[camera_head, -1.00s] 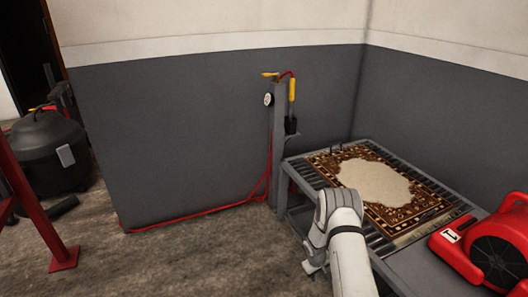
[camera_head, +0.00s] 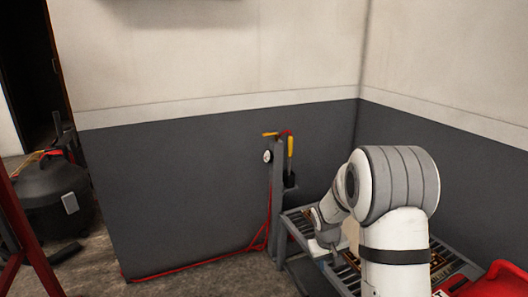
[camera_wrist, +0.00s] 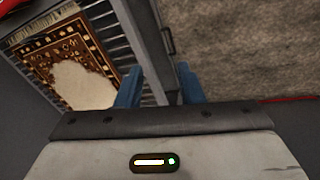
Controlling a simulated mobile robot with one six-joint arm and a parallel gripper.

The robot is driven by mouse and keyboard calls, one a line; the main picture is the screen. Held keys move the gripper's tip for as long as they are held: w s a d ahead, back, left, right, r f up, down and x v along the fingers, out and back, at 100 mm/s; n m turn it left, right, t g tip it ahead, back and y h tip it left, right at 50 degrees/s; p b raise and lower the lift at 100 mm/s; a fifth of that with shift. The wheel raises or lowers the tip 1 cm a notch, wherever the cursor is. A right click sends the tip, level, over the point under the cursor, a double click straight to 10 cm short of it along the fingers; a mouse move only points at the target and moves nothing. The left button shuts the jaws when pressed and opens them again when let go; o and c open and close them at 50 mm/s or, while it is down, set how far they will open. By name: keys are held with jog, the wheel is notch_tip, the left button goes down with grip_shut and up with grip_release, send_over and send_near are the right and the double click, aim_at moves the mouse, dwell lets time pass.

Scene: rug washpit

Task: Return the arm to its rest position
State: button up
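My white arm (camera_head: 395,210) is bent in the right of the head view, with its elbow raised and its wrist end low over the table. My gripper (camera_wrist: 158,88) shows in the wrist view as two blue fingers set apart. Nothing is visible between them except the table's edge and the floor beyond. In the head view the fingers are too small and hidden to make out.
A slatted grey table (camera_head: 297,222) bears a brown and cream patterned rug (camera_wrist: 83,80), mostly behind my arm in the head view. A red machine (camera_head: 490,281) is at lower right. A post (camera_head: 278,185) holds a yellow-handled wand. A black tank (camera_head: 50,190) stands far left.

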jog(key=s+a+r+m+p, duration=0.1)
jog(key=s+r+p, duration=0.3)
jog(key=s+r, duration=0.55)
jog(key=s+a+r+p, duration=0.1)
jog(key=s+r+p, duration=0.35)
jog(key=r, duration=0.95)
jog(key=s+a+r+m+t+y+p, duration=0.1)
jog(key=s+a+r+y+p, duration=0.1)
jog(key=s+r+p, duration=0.5)
jog(key=s+r, duration=0.4)
jog(key=s, duration=0.3)
jog(key=shift+s+a+r+p, duration=0.25)
jog(key=shift+a+r+p, duration=0.05)
jog(key=shift+a+p, duration=0.1)
jog(key=shift+d, duration=0.1)
